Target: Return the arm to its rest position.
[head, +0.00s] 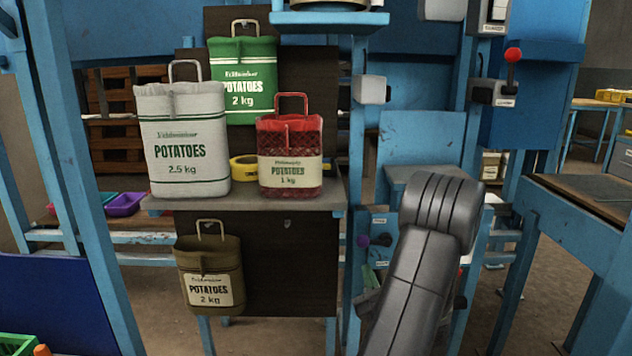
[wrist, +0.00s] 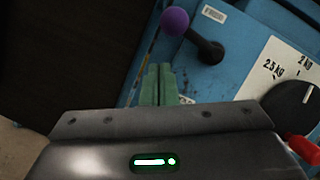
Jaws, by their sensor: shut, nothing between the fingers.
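My arm (head: 425,270) rises from the bottom of the head view, bends at the top and hides most of the gripper behind it. My gripper shows in the wrist view as two green fingers (wrist: 158,72) lying side by side, shut and empty, beyond the dark wrist housing. In the head view a bit of green finger (head: 369,277) shows just left of the arm. The fingers are close to a blue machine panel (wrist: 228,55) with a purple-knobbed lever (wrist: 175,20); I cannot tell whether they touch it.
An olive sack (head: 210,275) hangs below. A dial (wrist: 290,105) and red knob (wrist: 303,149) are near the wrist. A blue bench (head: 590,230) stands right.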

